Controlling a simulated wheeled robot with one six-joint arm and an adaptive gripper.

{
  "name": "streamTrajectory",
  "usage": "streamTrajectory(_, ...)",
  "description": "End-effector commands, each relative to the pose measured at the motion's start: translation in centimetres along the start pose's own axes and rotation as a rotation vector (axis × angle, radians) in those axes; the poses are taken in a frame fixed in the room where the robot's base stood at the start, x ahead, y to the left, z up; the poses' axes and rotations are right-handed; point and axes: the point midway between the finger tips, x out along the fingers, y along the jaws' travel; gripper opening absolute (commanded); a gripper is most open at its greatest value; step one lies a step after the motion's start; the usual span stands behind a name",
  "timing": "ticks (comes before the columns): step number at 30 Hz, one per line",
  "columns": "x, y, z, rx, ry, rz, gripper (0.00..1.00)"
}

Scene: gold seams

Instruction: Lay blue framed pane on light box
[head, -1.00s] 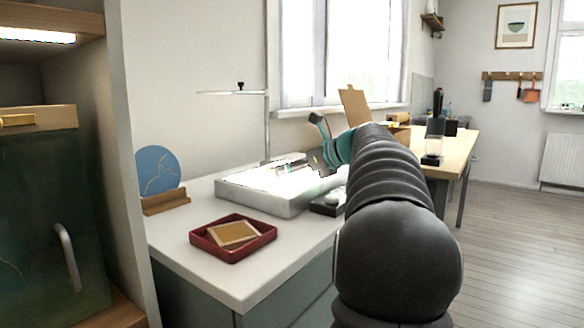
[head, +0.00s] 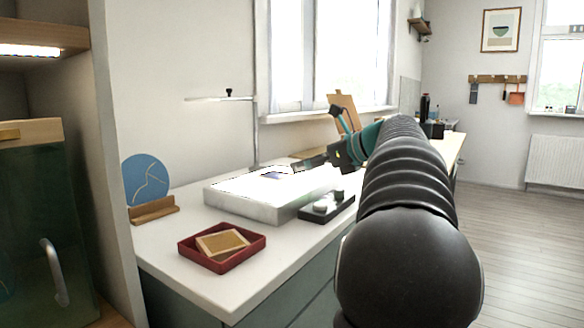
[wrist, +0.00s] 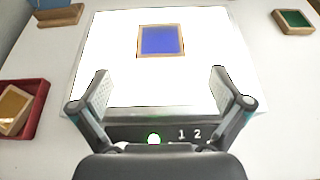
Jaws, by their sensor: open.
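The blue framed pane (wrist: 161,40) lies flat on the bright top of the light box (wrist: 100,52), inside its edges, toward the far side in the wrist view. In the head view my gripper (head: 312,162) is above the light box, to the right of the pane.
A red tray (head: 187,254) holds an amber framed pane (head: 222,242). A blue disc (head: 146,178) stands in a wooden holder (head: 155,209). A thin stand (head: 255,130) rises behind.

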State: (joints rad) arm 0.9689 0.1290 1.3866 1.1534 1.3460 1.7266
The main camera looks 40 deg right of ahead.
Motion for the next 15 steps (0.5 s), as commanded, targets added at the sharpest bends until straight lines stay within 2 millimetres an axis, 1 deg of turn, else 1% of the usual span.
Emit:
streamTrajectory(1, -0.9, -0.1, 0.1, 0.001, 0.000, -0.003, 1.00)
streamTrajectory(6, -2.6, 0.0, 0.0, 0.000, 0.000, -0.001, 1.00)
streamTrajectory(10, -3.1, 0.0, 0.0, 0.000, 0.000, 0.000, 1.00)
streamTrajectory(15, -3.2, 0.0, 0.0, 0.000, 0.000, 0.000, 1.00)
